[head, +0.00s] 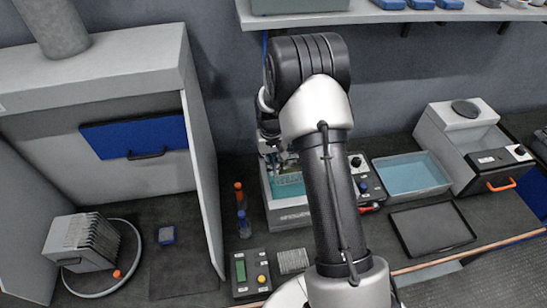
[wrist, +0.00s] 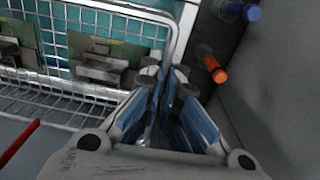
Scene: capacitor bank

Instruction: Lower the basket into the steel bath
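The steel bath (head: 290,215) stands at the middle of the bench, with teal liquid inside, partly hidden behind my arm. The wire basket (head: 287,178) is over the bath opening; its mesh and rim fill the upper left of the wrist view (wrist: 60,113). Dull metal parts (wrist: 98,68) sit in the basket, with teal showing through the mesh. My gripper (wrist: 163,80) has its blue-padded fingers closed around the basket's bent wire handle (wrist: 178,32). I cannot tell how deep the basket sits.
Orange-capped (head: 239,189) and blue-capped (head: 243,222) bottles stand close left of the bath. A control box (head: 364,180) and a blue-filled tray (head: 411,174) are at its right. A keypad box (head: 251,272) is in front left. A shelf (head: 400,14) hangs above.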

